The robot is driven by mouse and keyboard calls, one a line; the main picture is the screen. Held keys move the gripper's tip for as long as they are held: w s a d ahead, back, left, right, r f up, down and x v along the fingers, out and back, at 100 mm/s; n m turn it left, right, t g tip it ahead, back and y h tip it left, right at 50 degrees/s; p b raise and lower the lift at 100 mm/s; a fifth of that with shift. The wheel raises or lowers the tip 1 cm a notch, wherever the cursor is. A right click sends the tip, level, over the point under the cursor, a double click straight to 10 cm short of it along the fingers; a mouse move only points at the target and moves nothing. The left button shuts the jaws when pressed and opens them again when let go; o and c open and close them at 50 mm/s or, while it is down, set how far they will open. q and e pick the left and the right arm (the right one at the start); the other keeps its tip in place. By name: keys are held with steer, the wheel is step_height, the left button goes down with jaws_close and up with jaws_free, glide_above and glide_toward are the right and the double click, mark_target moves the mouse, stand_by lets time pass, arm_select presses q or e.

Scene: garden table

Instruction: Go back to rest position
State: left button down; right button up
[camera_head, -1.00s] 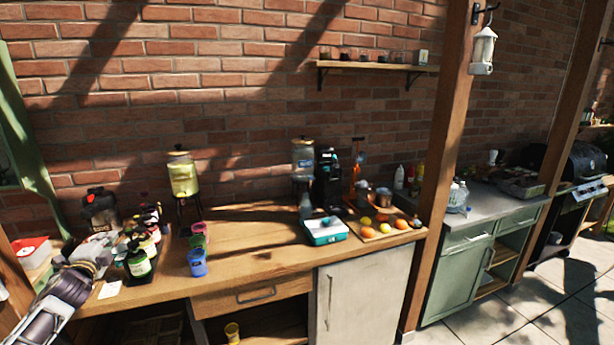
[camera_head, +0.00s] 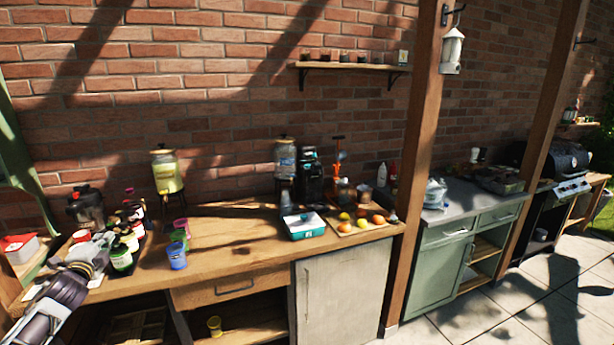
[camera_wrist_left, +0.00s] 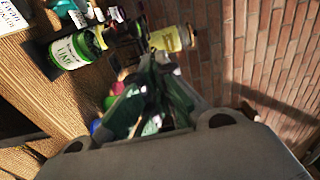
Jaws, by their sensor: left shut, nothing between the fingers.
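My left gripper (camera_head: 97,248) is at the left end of the wooden table (camera_head: 240,258) in the head view, beside the group of bottles. Its fingers also show in the left wrist view (camera_wrist_left: 152,105), shut and empty, pointing toward the bottles and the brick wall. The left arm comes in from the lower left corner. My right gripper is not in view.
Bottles with green labels (camera_head: 121,258) stand close to the left gripper. Coloured cups (camera_head: 177,256), a yellow drink dispenser (camera_head: 166,172), a teal box (camera_head: 304,226) and a fruit board (camera_head: 358,226) are on the table. A wooden post (camera_head: 413,150) rises at its right end.

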arm_select(q)
steer(key=s+a+f+n+g, duration=0.2)
steer(key=a+f+n, duration=0.2)
steer(key=f, duration=0.7)
steer(key=s+a+f+n+g, duration=0.2)
steer(key=a+f+n, duration=0.2)
steer(key=f, duration=0.7)
steer(key=s+d+f+n+g, duration=0.15)
steer(key=s+f, duration=0.35)
steer(key=f, duration=0.5)
steer(key=s+d+f+g, duration=0.2)
steer(key=s+f, duration=0.3)
steer(key=f, duration=0.4)
steer(key=s+d+f+n+g, duration=0.15)
steer(key=s+f, duration=0.35)
steer(key=f, duration=0.5)
steer(key=s+d+f+g+h, duration=0.3)
steer(key=s+d+f+g, duration=0.1)
steer(key=s+d+f, duration=1.45)
steer(key=s+d+f+g+h, duration=0.1)
steer(key=s+d+f, duration=0.3)
steer(key=s+d, duration=0.7)
steer(key=s+d+f+g+h, duration=0.1)
steer(key=s+d+f, duration=0.3)
steer(key=s+d, duration=0.6)
steer(key=s+g, duration=0.1)
steer(key=s, duration=0.2)
steer(key=shift+d+n+h, duration=0.3)
steer(key=shift+d+h, duration=0.1)
